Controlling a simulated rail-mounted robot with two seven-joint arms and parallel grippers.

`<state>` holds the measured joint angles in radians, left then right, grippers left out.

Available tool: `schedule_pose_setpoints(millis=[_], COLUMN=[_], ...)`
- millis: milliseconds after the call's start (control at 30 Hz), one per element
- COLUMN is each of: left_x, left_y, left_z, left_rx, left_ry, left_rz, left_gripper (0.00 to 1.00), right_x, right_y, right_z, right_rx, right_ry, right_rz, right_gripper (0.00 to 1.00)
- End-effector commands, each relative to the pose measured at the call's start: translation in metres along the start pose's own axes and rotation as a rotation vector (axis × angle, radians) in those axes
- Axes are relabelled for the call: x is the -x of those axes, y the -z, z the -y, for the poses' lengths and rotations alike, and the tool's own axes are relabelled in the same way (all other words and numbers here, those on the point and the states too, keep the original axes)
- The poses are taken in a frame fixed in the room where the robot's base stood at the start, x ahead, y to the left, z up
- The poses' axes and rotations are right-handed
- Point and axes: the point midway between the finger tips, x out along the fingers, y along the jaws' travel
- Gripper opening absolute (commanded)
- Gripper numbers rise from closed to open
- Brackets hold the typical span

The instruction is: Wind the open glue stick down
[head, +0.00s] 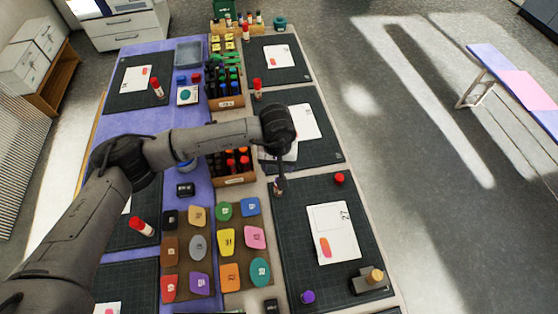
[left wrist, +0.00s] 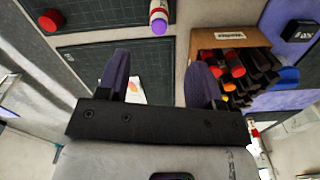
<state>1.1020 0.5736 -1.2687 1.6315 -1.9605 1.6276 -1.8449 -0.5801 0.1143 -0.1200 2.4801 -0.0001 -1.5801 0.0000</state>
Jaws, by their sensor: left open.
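The open glue stick (head: 278,187) stands at the left edge of the near right cutting mat, its purple end bare. It also shows in the left wrist view as a white tube (left wrist: 158,17) with a red band and the purple end towards the camera. A loose red cap (head: 339,179) lies on the same mat; it also shows in the left wrist view (left wrist: 50,20). My left gripper (left wrist: 158,78) is open and empty, apart from the stick. In the head view its fingers are largely hidden under my wrist. My right gripper is not in view.
A wooden crate of dark and red-topped bottles (head: 234,181) is left of my gripper. A board with coloured pieces (head: 243,240) lies nearer. The mat (head: 295,225) holds a card (head: 333,232), a purple knob (head: 308,297) and a grey block with a tan knob (head: 372,279).

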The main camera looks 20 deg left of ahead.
Motion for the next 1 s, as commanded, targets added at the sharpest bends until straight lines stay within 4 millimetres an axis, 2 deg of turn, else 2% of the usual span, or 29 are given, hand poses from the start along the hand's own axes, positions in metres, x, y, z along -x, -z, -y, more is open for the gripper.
schedule_pose_setpoints(millis=[33, 200, 500, 700, 1000], left_x=[-0.011, -0.042, -0.087, -0.103, -0.109], left_y=[-0.001, -0.001, -0.001, -0.001, -0.001], left_z=[0.0, -0.001, -0.001, -0.001, -0.001], left_rx=[0.0, 0.0, 0.001, 0.0, 0.0], left_ry=[0.002, 0.0, -0.001, -0.003, -0.003], left_rz=[0.004, 0.004, 0.003, 0.003, 0.001], left_gripper=[0.6, 0.6, 0.6, 0.6, 0.6], right_x=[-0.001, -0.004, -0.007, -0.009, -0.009], right_y=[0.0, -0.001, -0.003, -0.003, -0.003], right_z=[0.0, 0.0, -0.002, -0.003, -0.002], right_rx=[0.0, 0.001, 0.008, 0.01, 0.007], right_ry=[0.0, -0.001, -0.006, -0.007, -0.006], right_rz=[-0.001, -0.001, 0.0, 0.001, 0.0], right_gripper=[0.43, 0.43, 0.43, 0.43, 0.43])
